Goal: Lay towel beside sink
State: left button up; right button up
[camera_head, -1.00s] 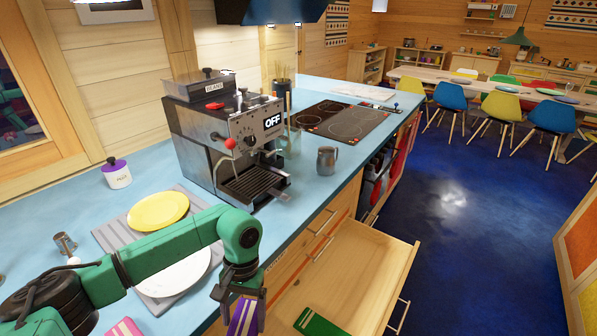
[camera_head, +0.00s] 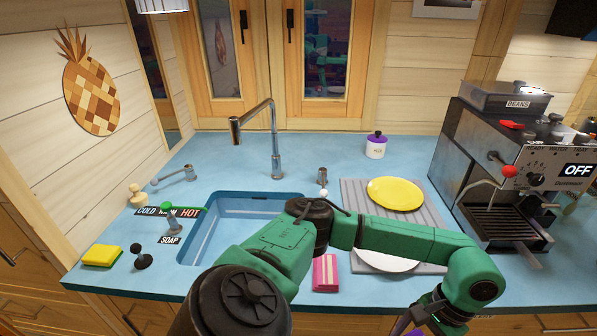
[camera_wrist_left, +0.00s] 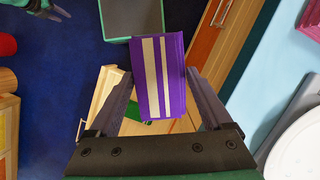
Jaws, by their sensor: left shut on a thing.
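My left gripper (camera_wrist_left: 157,97) is shut on a folded purple towel (camera_wrist_left: 175,75) with pale stripes, seen in the left wrist view. It holds the towel above an open wooden drawer (camera_wrist_left: 104,88). In the head view the left hand is at the bottom edge, in front of the counter, with only a sliver of purple showing. The sink (camera_head: 205,232) is a blue basin in the light blue counter (camera_head: 330,160). A pink striped towel (camera_head: 325,273) lies on the counter just right of the sink, near the front edge.
A ribbed grey mat (camera_head: 352,195) holds a yellow plate (camera_head: 395,193) and a white plate (camera_head: 385,262), partly behind my left arm. A coffee machine (camera_head: 500,170) stands at right. A tap (camera_head: 277,150) rises behind the sink. A yellow sponge (camera_head: 102,256) lies at front left.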

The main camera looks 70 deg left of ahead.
aim_at(133, 230)
jog(key=k+u, duration=0.25)
jog(key=u, duration=0.2)
jog(key=k+u, duration=0.25)
jog(key=u, duration=0.25)
jog(key=k+u, duration=0.25)
jog(key=u, duration=0.2)
